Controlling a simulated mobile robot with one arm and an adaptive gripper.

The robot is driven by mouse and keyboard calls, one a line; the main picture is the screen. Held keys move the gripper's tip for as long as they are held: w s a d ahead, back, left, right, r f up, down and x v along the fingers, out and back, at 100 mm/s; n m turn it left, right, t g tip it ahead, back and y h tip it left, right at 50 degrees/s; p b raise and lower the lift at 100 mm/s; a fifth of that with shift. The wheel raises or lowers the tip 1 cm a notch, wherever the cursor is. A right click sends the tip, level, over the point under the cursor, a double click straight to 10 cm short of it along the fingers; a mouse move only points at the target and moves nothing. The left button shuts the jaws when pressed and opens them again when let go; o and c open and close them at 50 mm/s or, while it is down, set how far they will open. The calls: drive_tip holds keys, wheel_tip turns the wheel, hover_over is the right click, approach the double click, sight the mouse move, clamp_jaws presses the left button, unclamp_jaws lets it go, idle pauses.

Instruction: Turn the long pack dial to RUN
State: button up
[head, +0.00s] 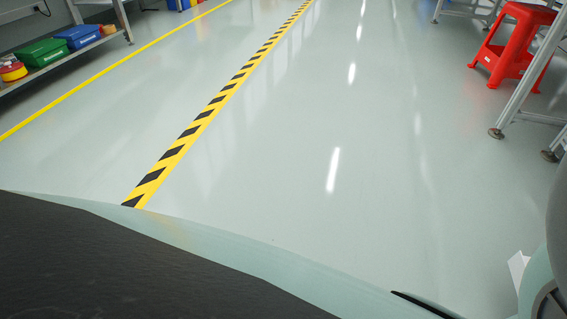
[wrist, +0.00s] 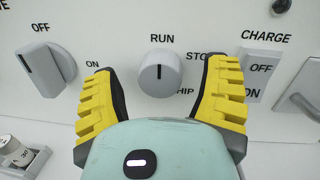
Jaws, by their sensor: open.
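In the wrist view a round grey dial (wrist: 160,76) sits on a white panel, with RUN printed above it, a partly hidden "STO" to its upper right and "HIP" to its lower right. A short dark line on its face stands about vertical, toward RUN. No name for this dial is readable. My gripper (wrist: 163,66) is open, its yellow fingers on either side of the dial with a gap to each. I cannot tell how far the fingertips are from the panel. The head view shows neither the dial nor my gripper.
Left of the dial is a grey knob (wrist: 46,68) marked OFF and ON. Right are a CHARGE switch (wrist: 262,66), close to my right finger, and a grey handle-like part (wrist: 302,92). The head view shows open floor, a red stool (head: 510,45) and a shelf with bins (head: 42,52).

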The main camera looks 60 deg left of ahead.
drive_tip(key=v, duration=1.1)
drive_tip(key=shift+s+a, duration=0.2)
drive_tip(key=shift+a, duration=0.05)
